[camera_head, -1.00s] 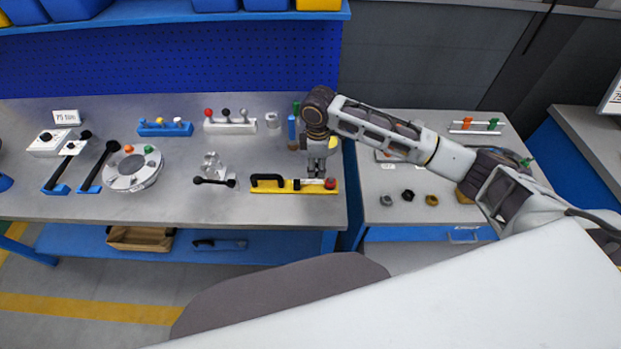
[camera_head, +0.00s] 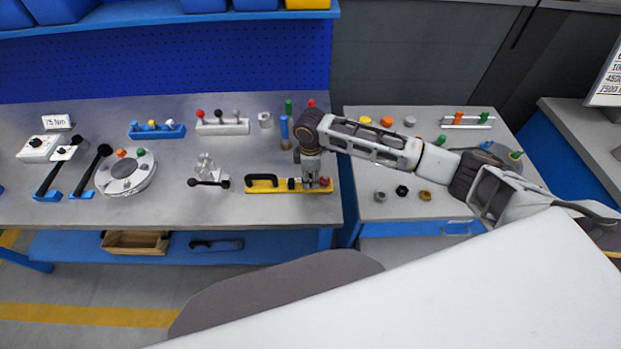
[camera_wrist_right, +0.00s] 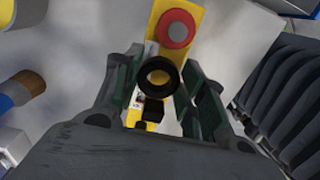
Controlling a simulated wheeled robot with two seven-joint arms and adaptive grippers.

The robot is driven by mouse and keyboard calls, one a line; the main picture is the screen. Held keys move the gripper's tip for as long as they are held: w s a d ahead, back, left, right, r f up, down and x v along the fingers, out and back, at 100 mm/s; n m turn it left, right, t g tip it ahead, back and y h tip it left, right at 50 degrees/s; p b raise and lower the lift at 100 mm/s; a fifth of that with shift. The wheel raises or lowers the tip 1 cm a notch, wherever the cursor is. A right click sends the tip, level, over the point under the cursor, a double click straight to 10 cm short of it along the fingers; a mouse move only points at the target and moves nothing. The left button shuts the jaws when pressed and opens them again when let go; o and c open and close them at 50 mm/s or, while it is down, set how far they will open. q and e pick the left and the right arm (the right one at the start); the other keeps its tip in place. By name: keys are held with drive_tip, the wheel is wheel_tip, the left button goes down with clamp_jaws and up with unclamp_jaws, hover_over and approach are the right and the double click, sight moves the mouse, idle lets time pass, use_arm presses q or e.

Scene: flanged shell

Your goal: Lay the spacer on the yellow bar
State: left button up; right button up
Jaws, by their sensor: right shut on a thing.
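The yellow bar (camera_head: 270,188) lies near the front edge of the left workbench, with a black handle at its left end and a red round knob (camera_head: 324,181) at its right end. It also shows in the right wrist view (camera_wrist_right: 186,52), beneath my fingers. My right gripper (camera_head: 312,186) is low over the bar's right part, just left of the knob. In the wrist view its fingers are shut on a dark ring, the spacer (camera_wrist_right: 158,72), held with its hole towards the camera. I cannot tell whether the spacer touches the bar. My left gripper is out of view.
A clear bracket with a black-ended rod (camera_head: 207,181) stands left of the bar. Blue and green upright handles (camera_head: 284,128) stand behind my gripper. The right bench (camera_head: 365,205) holds several nuts and coloured pieces. Bare bench top lies in front of the bar.

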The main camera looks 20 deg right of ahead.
drive_tip(key=shift+f, duration=0.75)
drive_tip(key=shift+f, duration=0.1)
drive_tip(key=o, duration=1.1)
drive_tip(key=shift+r+b, duration=0.45)
drive_tip(key=shift+r, duration=5.65)
